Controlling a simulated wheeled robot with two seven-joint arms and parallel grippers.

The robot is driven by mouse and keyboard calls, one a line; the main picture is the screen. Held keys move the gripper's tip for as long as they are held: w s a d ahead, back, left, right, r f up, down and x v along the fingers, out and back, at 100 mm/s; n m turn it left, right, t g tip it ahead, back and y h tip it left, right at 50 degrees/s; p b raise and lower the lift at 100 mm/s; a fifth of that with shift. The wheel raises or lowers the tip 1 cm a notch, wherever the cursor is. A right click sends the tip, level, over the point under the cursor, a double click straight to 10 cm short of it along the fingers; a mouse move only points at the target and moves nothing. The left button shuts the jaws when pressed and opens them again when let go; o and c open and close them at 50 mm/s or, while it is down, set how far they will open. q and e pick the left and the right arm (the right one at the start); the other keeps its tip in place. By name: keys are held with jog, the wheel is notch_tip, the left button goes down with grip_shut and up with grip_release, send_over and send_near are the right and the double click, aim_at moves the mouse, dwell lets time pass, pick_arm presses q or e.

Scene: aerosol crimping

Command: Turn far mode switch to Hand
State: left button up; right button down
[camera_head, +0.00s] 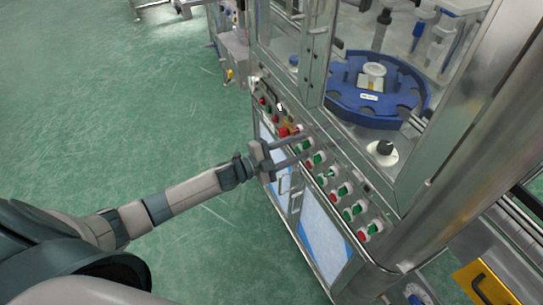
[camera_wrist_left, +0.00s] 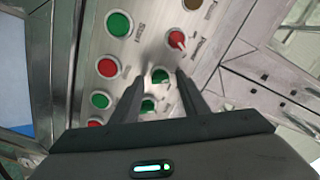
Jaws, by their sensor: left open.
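The slanted control panel (camera_head: 330,183) runs along the machine's front edge with several red and green buttons. A small dark and white knob (camera_head: 280,106) sits near its far end; I cannot read its label or tell whether it is the far mode switch.
A blue rotary table (camera_head: 375,110) stands behind the machine's metal frame posts. A black knob on a white base (camera_head: 383,150) is on the machine deck. Green floor (camera_head: 130,120) to the left is clear.

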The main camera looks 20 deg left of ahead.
pick_arm(q)
jog(key=b+v, duration=0.4)
jog(key=v, duration=1.3)
pick_arm(e)
jog(key=w+a+f+t, duration=0.2)
jog(key=w+a, duration=0.1)
jog(key=w, duration=0.5)
jog(key=shift+a+y, duration=0.3)
jog(key=shift+y, duration=0.1)
pick_arm(q)
jog(key=shift+f, duration=0.1)
pick_arm(e)
jog(key=shift+s+f, duration=0.15)
jog(key=shift+s, duration=0.15)
